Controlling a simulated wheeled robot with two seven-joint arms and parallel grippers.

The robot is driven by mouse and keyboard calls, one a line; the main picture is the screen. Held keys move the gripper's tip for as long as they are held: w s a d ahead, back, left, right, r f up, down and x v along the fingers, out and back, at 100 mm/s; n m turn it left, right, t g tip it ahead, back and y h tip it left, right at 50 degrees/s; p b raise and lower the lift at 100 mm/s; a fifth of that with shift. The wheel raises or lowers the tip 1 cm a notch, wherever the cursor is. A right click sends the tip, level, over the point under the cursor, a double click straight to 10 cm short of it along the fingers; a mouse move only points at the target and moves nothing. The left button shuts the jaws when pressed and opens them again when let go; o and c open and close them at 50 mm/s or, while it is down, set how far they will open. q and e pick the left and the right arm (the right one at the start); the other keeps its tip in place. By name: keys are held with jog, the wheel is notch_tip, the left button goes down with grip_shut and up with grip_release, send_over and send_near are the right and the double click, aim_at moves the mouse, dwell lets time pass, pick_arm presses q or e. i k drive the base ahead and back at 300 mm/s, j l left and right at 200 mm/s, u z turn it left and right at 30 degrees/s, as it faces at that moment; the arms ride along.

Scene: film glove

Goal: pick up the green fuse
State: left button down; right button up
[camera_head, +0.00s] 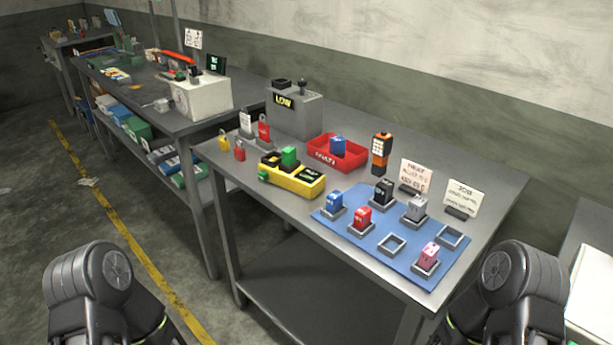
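A green fuse (289,155) stands upright in or on a yellow-and-black device (297,181) with a small dark display, on the near metal workbench. A smaller green part shows at the device's left end. Only dark arm links of mine show, at the bottom left and bottom right corners. Both of my grippers are out of the picture, and nothing of mine touches the fuse.
A blue mat (402,262) holds several coloured fuses in grey sockets, two of them empty. A red bin (337,156) holds a blue fuse. A grey "LOW" box (294,113), an orange meter (380,152) and padlocks stand nearby. The bench's front left is fairly clear.

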aim_at(289, 155)
jog(key=z, duration=0.45)
jog(key=j+z, duration=0.15)
jog(key=z, duration=0.3)
jog(key=j+z, duration=0.1)
jog(key=z, duration=0.35)
jog(key=j+z, duration=0.1)
jog(key=z, duration=0.35)
jog(key=k+j+z, duration=0.1)
jog(key=j+z, duration=0.2)
jog(key=j, duration=0.15)
jog(key=k+j+z, duration=0.15)
jog(key=j+z, duration=0.15)
jog(key=j, duration=0.15)
jog(key=k+j+z, duration=0.4)
jog(key=j+z, duration=0.2)
jog(key=j, duration=0.15)
jog(key=k+j+z, duration=0.3)
jog(key=k+j, duration=0.75)
jog(key=k+z, duration=0.05)
jog(key=k, duration=0.05)
